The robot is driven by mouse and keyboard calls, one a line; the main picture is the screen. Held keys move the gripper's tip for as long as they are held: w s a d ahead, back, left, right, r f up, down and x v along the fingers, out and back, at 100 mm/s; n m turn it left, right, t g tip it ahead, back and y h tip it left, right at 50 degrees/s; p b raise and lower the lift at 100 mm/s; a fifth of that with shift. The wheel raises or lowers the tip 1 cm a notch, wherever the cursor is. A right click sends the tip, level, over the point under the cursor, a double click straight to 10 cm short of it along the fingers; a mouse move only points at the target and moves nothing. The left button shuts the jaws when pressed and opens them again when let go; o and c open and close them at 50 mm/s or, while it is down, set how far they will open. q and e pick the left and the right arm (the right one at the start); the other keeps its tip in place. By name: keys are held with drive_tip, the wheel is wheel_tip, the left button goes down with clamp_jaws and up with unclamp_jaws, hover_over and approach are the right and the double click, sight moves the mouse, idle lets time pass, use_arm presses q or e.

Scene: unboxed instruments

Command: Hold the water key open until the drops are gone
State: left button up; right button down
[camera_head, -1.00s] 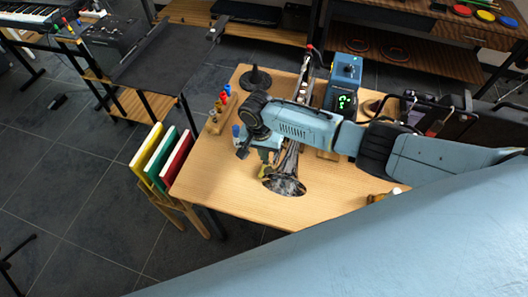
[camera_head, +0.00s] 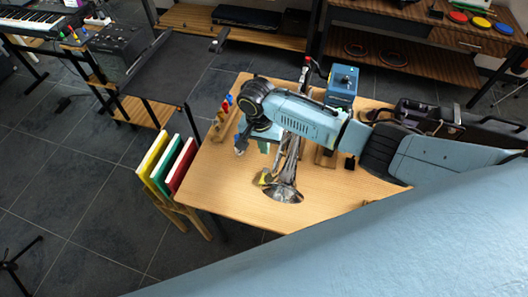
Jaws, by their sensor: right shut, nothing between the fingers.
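A silvery brass-type instrument lies on the wooden table (camera_head: 225,180), its flared bell (camera_head: 284,193) toward the front edge and its tubing (camera_head: 291,150) running back under my right arm. My forearm covers part of the instrument. I cannot make out the water key or any drops. A small yellowish object (camera_head: 264,179) sits just left of the bell. My left gripper is not in view.
A blue box (camera_head: 342,82) stands at the table's back. A dark open case (camera_head: 428,118) lies on the right. Yellow, green and red boards (camera_head: 166,163) stand beside the table. The table's front left is clear.

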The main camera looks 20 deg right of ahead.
drive_tip(key=shift+r, duration=2.35)
